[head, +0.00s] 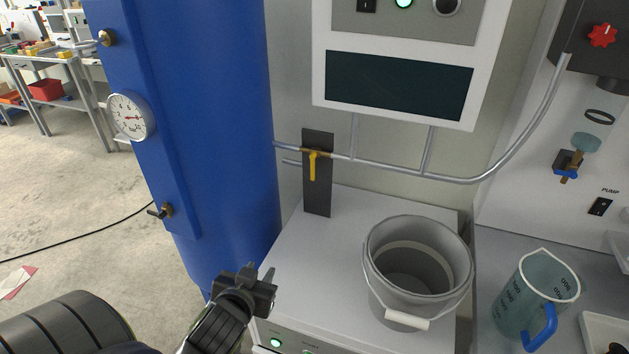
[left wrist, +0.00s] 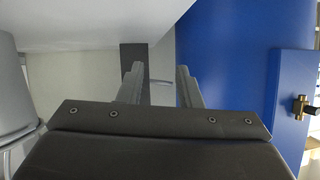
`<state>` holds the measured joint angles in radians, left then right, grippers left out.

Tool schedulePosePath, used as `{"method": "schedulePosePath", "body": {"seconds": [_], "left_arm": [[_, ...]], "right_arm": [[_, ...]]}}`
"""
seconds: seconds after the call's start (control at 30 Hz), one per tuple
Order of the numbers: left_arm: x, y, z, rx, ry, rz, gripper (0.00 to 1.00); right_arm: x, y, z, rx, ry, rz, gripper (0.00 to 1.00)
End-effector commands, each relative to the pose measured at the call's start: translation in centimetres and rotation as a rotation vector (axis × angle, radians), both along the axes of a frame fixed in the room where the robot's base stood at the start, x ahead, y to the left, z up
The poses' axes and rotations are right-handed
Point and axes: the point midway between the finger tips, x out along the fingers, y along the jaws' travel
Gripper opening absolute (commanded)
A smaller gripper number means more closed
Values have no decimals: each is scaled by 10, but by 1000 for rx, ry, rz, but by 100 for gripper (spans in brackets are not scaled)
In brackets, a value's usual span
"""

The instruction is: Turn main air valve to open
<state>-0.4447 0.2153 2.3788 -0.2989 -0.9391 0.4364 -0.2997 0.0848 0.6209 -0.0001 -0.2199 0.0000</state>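The main air valve has a yellow lever (head: 313,167) that hangs straight down, across the grey pipe (head: 375,168). It sits in front of a dark upright plate (head: 318,198) beside the blue tank. My left gripper (head: 262,272) is low in front of the plate, between the tank and the cabinet's front left corner, well apart from the lever. In the left wrist view its two fingers (left wrist: 160,85) are spread with nothing between them. The dark plate (left wrist: 134,56) shows beyond them; I cannot make out the yellow lever there. My right gripper is not in view.
The blue tank (head: 195,90) with a gauge (head: 130,116) and a brass tap (head: 161,211) stands left. A grey bucket (head: 415,260) stands on the cabinet top (head: 330,270), right of the plate. A control panel (head: 400,85) overhangs the pipe. A jug (head: 530,295) stands at right.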

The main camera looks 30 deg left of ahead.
Motion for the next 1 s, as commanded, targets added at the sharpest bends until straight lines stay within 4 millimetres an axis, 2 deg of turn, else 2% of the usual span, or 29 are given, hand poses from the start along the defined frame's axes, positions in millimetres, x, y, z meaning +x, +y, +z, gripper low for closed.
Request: {"method": "schedulePosePath", "body": {"seconds": [0.13,0.2,0.33,0.47,0.63,1.0], "left_arm": [[33,0,41,24,-239,-44,32],[43,-3,57,29,-331,-73,32],[54,-9,77,31,-440,-121,32],[60,-12,85,31,-477,-140,32],[77,-8,86,32,-479,-142,32],[146,9,87,32,-477,-139,32]], "right_arm": [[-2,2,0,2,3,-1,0],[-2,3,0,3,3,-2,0],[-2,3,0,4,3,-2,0],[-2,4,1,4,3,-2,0],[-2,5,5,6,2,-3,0],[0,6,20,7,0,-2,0]]}}
